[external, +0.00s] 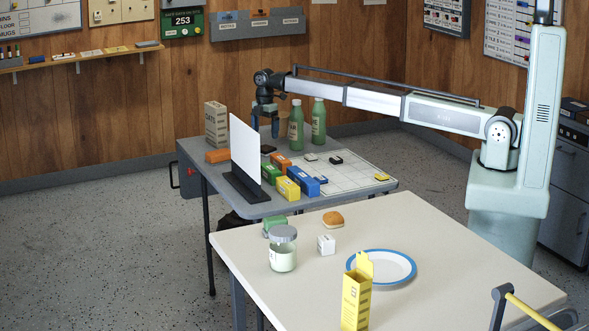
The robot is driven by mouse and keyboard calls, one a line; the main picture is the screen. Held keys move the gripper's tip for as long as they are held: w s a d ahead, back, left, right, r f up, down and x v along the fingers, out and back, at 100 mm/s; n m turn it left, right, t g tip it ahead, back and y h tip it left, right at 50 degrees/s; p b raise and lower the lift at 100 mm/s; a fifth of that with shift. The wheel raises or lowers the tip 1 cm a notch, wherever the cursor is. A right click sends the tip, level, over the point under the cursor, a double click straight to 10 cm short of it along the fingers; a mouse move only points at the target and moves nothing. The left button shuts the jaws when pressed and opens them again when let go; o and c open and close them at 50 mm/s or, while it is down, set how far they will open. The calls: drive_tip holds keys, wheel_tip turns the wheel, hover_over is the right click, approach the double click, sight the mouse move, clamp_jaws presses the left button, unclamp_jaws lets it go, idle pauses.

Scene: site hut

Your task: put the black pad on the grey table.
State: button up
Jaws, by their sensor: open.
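A small dark, flat thing (268,149), which looks like the black pad, lies on the grey table (221,176) near its back, left of the green bottles. Another small black piece (336,160) lies on the white gridded sheet on the same table; I cannot tell for sure which one is the pad. My gripper (265,123) is open with its fingers pointing down, above the back of the grey table and close over the first dark thing. Nothing shows between the fingers.
A white upright panel (246,150) stands left of several coloured boxes. Two green bottles (319,121) stand right of my gripper, and a carton (216,125) stands left. The gridded sheet (345,182) covers the table's right. The cream table (455,277) in front holds a plate, jar and yellow box.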

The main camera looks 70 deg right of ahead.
drive_tip(key=shift+r, duration=2.7)
